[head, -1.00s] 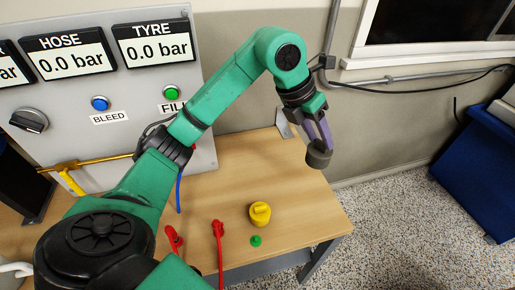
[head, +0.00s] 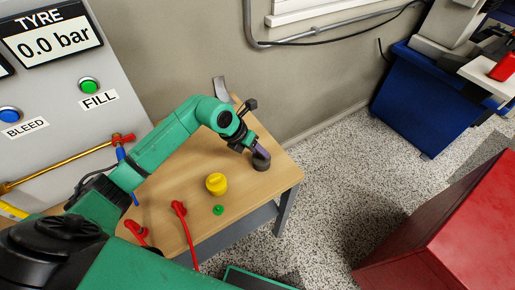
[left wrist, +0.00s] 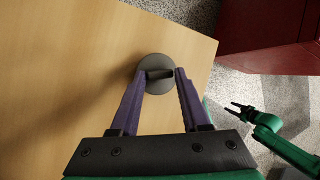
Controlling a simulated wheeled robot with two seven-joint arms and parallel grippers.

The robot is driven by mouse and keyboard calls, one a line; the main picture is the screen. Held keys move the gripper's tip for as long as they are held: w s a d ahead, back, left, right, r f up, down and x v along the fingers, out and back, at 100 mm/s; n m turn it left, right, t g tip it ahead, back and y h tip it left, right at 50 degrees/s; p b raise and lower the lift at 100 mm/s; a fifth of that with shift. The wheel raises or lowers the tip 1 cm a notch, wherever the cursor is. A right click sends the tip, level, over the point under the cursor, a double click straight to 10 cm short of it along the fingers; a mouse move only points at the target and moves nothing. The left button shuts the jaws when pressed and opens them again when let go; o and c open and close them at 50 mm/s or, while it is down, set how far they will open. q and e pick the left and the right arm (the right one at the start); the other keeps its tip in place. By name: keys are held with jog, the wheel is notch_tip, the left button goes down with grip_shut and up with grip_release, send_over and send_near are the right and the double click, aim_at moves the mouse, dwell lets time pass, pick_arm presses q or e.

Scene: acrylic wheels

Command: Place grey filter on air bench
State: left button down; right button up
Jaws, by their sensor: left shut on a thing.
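The grey filter (head: 261,163), a dark round piece with a raised grip, is at the right end of the wooden air bench (head: 265,186). My left gripper (head: 261,152) is shut on the filter's raised grip and points down at the bench. In the left wrist view the filter (left wrist: 152,86) sits between the two purple fingertips, over the bench top (left wrist: 60,70) near its edge. I cannot tell whether its base touches the wood. My right gripper (left wrist: 238,110) shows small at the right of the left wrist view, with its fingers apart and empty.
A yellow filter (head: 216,184) and a small green piece (head: 218,210) stand on the bench left of the grey filter. Red-ended hoses (head: 180,209) lie nearer. The gauge panel (head: 60,85) is at left. A red cabinet (head: 445,235) and a blue bin (head: 420,105) stand beyond the bench.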

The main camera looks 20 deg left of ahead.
pick_arm(q)
jog(key=shift+c, duration=1.9)
grip_release()
jog(key=shift+r, duration=0.25)
jog(key=b+v, duration=0.1)
jog(key=v, duration=1)
jog(key=shift+s+a+r, duration=0.2)
jog(key=shift+s+r, duration=0.05)
jog(key=shift+r, duration=0.05)
